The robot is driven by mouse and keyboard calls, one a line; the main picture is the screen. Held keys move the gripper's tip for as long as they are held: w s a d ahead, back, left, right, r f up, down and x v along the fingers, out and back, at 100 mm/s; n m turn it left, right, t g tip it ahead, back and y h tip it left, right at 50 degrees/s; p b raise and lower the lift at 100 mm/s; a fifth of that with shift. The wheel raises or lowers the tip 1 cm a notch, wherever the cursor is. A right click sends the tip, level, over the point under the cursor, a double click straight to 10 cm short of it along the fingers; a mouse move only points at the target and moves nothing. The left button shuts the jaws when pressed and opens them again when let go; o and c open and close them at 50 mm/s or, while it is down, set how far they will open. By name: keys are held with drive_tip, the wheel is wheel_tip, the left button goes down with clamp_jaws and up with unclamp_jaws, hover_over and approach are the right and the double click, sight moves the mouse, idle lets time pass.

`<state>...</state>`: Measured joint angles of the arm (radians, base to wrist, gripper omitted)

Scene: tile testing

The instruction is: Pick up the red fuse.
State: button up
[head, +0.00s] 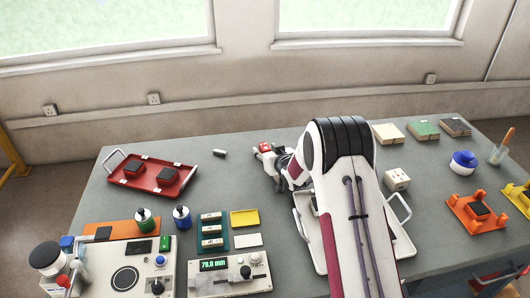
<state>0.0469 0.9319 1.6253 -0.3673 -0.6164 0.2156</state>
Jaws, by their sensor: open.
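I cannot make out a red fuse for certain in the head view. A bright red patch shows on a white piece (266,149) beside my wrist, and I cannot tell whether it is part of my arm. My gripper (284,182) is the dark shape low over the middle of the table, left of the white tray (408,240). It is open, with nothing visible between its fingers. My large white arm link hides much of the gripper and the middle of that tray.
A red tray (184,184) with dark blocks stands at left. A small dark cylinder (219,153) lies near the back. Bottles, a teal rack (213,246) and a meter box (230,284) fill the front left. A white block (397,179) and orange stand (478,225) are at right.

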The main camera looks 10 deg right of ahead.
sight(266, 148)
drive_tip(key=shift+w+f, duration=0.1)
drive_tip(key=shift+w, duration=0.15)
idle(0.3)
clamp_jaws()
drive_tip(key=shift+r, duration=0.2)
drive_tip(key=shift+r, duration=4.85)
